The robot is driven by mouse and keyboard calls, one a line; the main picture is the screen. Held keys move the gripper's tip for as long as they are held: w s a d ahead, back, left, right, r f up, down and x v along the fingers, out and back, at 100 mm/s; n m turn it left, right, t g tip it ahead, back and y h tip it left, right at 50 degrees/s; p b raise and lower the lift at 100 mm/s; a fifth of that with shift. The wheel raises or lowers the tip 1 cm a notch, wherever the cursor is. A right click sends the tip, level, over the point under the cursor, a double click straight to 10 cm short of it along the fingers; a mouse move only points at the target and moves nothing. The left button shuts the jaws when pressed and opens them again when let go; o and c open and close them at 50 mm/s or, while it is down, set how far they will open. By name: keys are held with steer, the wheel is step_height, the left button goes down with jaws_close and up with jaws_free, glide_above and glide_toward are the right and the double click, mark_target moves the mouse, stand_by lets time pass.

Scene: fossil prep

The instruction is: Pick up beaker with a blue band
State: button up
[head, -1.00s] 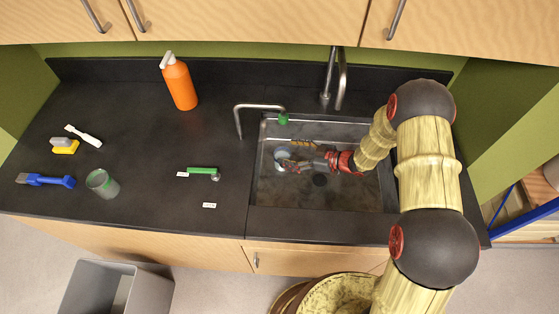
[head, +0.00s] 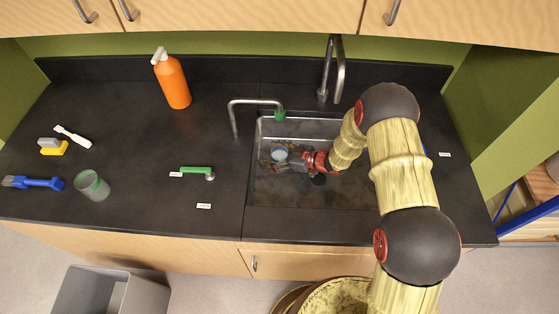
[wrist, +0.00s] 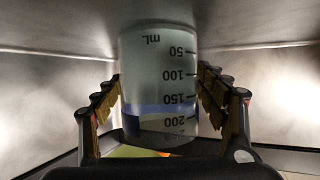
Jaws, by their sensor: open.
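The beaker with a blue band (head: 279,153) is in the sink near its left side. In the wrist view the clear beaker (wrist: 158,72) fills the middle, with dark volume marks and a blue band low in the picture. My gripper (head: 291,160) is down in the sink, close to the beaker. In the wrist view my gripper (wrist: 160,92) is open, one finger on each side of the beaker. A gap shows at the left finger; the right finger is very near the glass, and I cannot tell whether it touches.
A faucet pipe (head: 233,118) and a taller tap (head: 323,85) stand by the sink. On the counter left are a green-banded beaker (head: 93,185), an orange bottle (head: 173,82), a green-handled tool (head: 196,170) and brushes (head: 72,136).

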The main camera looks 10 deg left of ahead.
steer(key=shift+w+a, duration=0.1)
steer(key=shift+a, duration=0.05)
steer(key=shift+c, duration=1.3)
steer(key=c, duration=1.1)
steer(key=shift+c, duration=0.6)
